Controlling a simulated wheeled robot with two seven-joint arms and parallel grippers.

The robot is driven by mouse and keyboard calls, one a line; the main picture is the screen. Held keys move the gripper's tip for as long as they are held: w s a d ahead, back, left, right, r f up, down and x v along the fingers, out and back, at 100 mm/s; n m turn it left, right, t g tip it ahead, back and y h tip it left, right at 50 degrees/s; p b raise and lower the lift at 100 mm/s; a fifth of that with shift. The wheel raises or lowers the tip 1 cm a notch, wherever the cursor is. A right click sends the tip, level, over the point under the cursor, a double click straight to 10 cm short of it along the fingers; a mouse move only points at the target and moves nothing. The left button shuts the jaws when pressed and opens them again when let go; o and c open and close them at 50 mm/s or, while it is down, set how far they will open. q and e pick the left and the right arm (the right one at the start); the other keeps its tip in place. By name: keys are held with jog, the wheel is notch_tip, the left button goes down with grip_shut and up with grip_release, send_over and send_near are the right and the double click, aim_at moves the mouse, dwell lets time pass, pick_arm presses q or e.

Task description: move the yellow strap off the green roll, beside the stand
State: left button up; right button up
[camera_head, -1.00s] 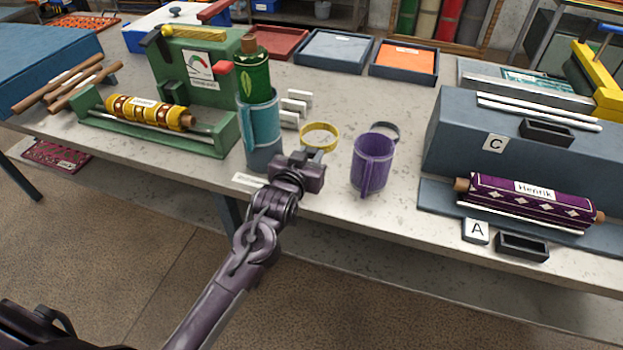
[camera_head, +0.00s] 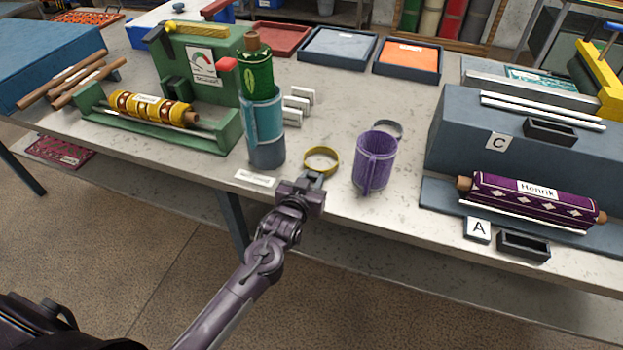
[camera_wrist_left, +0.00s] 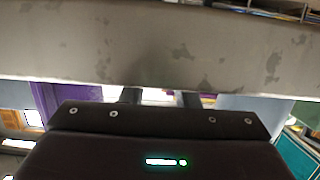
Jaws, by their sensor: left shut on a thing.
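The yellow strap (camera_head: 321,160) is a thin closed ring at the tips of my left gripper (camera_head: 313,178), which is shut on its near side. The strap is off the green roll, near the table's front edge; I cannot tell whether it touches the table. The green roll (camera_head: 257,76) stands upright in a teal and grey stand (camera_head: 264,130), to the left of the strap. In the left wrist view the gripper's fingers (camera_wrist_left: 160,97) show only in part, and the strap cannot be made out. My right gripper is not in view.
A purple mug-like holder (camera_head: 375,162) stands close to the right of the strap, with a grey ring (camera_head: 388,130) behind it. White blocks (camera_head: 297,105) and a white label (camera_head: 255,178) lie near the stand. A green machine (camera_head: 205,70) stands behind left.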

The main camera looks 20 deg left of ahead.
pick_arm(q)
jog(key=o, duration=1.1)
jog(key=shift+f, duration=0.1)
jog(key=shift+s, duration=0.1)
jog(key=v, duration=1.1)
jog(key=shift+s+r+b, duration=0.25)
jog(key=shift+s+b, duration=0.1)
